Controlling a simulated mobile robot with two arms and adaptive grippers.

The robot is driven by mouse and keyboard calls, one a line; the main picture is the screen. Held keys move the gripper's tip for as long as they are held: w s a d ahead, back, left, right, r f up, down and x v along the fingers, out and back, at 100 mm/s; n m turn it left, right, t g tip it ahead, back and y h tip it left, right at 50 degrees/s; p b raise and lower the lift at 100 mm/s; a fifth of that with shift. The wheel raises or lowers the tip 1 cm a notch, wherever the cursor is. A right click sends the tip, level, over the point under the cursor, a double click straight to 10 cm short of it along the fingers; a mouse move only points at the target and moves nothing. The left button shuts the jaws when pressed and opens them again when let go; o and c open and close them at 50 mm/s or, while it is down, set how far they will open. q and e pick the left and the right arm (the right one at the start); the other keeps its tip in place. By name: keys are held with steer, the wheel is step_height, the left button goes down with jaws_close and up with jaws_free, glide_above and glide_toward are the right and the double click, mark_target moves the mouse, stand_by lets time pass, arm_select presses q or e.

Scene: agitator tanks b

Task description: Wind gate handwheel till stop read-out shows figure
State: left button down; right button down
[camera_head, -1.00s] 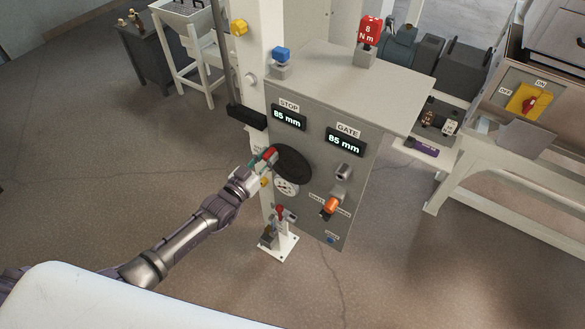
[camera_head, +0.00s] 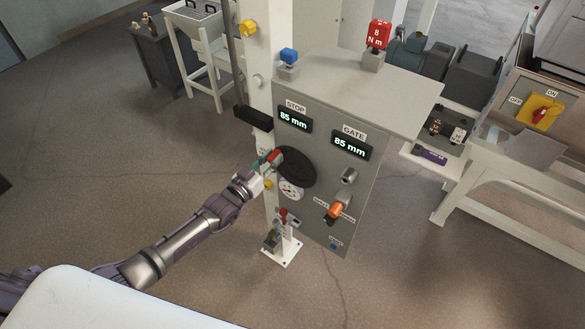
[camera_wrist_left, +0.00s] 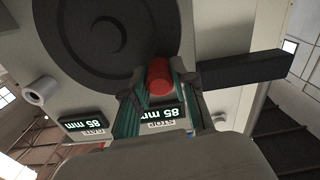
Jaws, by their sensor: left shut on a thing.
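The black gate handwheel (camera_head: 297,168) is a round disc on the front of the grey cabinet. Its red crank knob (camera_wrist_left: 159,75) sits at the rim, on the upper left side in the head view. My left gripper (camera_head: 267,163) is shut on this red knob, with the teal-lined fingers (camera_wrist_left: 160,98) on either side of it in the wrist view. The STOP read-out (camera_head: 295,119) shows 85 mm. The GATE read-out (camera_head: 351,147) also shows 85 mm. Both read-outs appear upside down in the wrist view. My right gripper is not in view.
A round dial (camera_head: 291,189) lies just below the handwheel. An orange-ended handle (camera_head: 336,210) sticks out at the lower right of the panel. A black bar (camera_head: 253,118) juts left of the cabinet. Floor is clear at left.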

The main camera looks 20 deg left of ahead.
arm_select(q)
steer(key=f+n+b, duration=0.1)
steer(key=n+b, duration=0.1)
steer(key=shift+w+a+f+n+b, duration=0.15)
steer(key=shift+a+f+n+b, duration=0.15)
steer(key=shift+a+f+b, duration=0.1)
steer(key=shift+a+n+b, duration=0.15)
steer(key=shift+n+b, duration=0.2)
steer(key=shift+n, duration=0.25)
steer(key=f+n+b, duration=0.1)
steer(key=n+b, duration=0.2)
steer(key=shift+w+a+f+b, duration=0.15)
steer(key=shift+a+f+b, duration=0.1)
steer(key=shift+f+b, duration=0.1)
jaws_free()
stand_by(0.3)
